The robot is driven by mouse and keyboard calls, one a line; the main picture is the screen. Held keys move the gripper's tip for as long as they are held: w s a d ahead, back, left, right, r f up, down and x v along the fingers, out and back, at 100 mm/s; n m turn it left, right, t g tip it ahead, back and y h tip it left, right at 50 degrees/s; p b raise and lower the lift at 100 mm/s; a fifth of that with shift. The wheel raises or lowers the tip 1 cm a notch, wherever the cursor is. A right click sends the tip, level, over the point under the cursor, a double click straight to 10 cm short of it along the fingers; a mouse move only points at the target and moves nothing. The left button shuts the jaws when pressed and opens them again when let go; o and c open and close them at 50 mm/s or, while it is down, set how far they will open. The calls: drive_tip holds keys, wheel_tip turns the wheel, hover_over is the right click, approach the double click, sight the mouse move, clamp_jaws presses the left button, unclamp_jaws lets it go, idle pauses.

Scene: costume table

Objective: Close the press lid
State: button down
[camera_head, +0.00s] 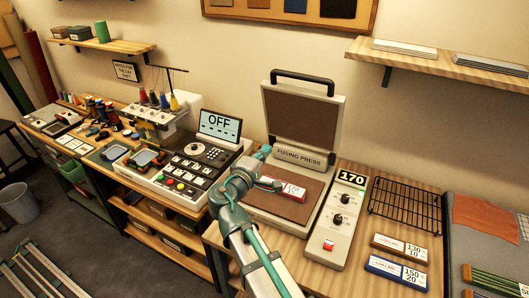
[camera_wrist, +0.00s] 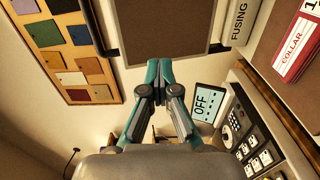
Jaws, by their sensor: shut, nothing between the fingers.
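The fusing press lid (camera_head: 302,120) stands open and upright at the back of the press, with a black handle (camera_head: 302,76) along its top. The press bed (camera_head: 258,197) is exposed, and a red and white collar card (camera_head: 291,191) lies on it. My gripper (camera_head: 266,150) is to the left of the press, near the lid's lower left side. In the wrist view my gripper (camera_wrist: 160,64) is shut and empty, its tips in front of the edge of the lid (camera_wrist: 167,25). Whether the tips touch the lid I cannot tell. The handle also shows at the left (camera_wrist: 97,25).
A control box reading 170 (camera_head: 344,215) stands right of the bed. A sewing machine with an OFF screen (camera_head: 219,124) is left of the press. A wire rack (camera_head: 405,204) and labelled cards (camera_head: 397,271) lie to the right. A wall shelf (camera_head: 450,65) is at upper right.

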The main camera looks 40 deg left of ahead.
drive_tip(key=c, duration=1)
unclamp_jaws()
drive_tip(key=s, duration=0.4)
drive_tip(key=s+d, duration=0.1)
drive_tip(key=s, duration=0.3)
drive_tip(key=s+d, duration=0.1)
drive_tip(key=s, duration=0.2)
drive_tip(key=shift+s+d, duration=0.1)
drive_tip(key=shift+s, duration=0.3)
